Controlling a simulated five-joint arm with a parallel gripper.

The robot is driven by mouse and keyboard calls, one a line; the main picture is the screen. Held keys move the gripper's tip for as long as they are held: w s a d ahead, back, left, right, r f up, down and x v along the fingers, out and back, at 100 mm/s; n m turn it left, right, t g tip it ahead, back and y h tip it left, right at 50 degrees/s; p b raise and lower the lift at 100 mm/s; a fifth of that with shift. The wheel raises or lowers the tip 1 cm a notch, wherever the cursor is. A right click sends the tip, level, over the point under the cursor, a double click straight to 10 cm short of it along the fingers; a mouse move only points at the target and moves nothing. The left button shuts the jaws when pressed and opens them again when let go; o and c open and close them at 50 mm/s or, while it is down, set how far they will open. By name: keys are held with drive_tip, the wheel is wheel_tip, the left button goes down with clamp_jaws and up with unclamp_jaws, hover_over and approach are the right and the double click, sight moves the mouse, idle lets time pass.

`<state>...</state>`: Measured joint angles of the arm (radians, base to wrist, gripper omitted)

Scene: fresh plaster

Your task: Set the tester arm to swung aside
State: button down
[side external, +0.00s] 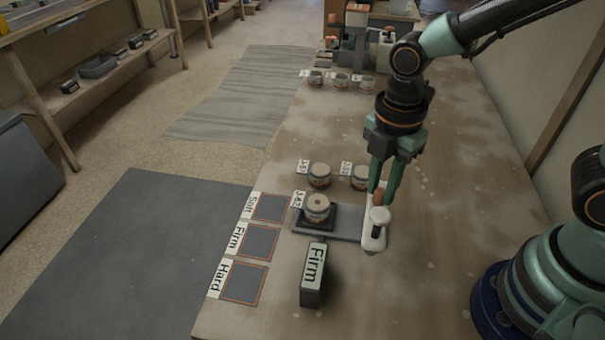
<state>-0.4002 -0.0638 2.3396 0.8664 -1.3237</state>
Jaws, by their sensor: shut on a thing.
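The tester has a grey base (342,222) with a dark pad at its left end. A round sample pot (317,207) stands on the pad, beside a small tag. The white tester arm (375,237) is at the base's right end and runs toward the back of the bench, not over the pot. A reddish-brown knob (379,198) shows on it. My gripper (383,192) points down and is shut on the tester arm at this knob. The fingers hide part of the knob and arm.
Two more pots (319,175) (361,177) stand close behind the tester, with several more farther back. A sign reading Firm (313,274) stands in front. Squares labelled Soft (270,208), Firm (258,242) and Hard (244,284) line the left edge.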

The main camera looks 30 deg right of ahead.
sight(382, 191)
drive_tip(key=shift+n, duration=0.3)
idle(0.4)
drive_tip(key=c, duration=0.7)
unclamp_jaws()
drive_tip(key=shift+s, duration=0.1)
wheel_tip(382, 191, up, 12)
drive_tip(key=shift+r, duration=0.1)
drive_tip(key=d+m+t, duration=0.2)
drive_tip(key=d+m, duration=0.1)
drive_tip(key=m, duration=0.3)
drive_tip(key=w+d+m+t, duration=0.1)
drive_tip(key=d+m, duration=0.3)
drive_tip(key=m, duration=0.3)
drive_tip(key=d+m+t, duration=0.2)
drive_tip(key=d+m, duration=0.2)
drive_tip(key=m, duration=0.3)
drive_tip(key=shift+w+d+t, duration=0.2)
drive_tip(key=shift+w+t, duration=0.1)
drive_tip(key=shift+w, duration=0.05)
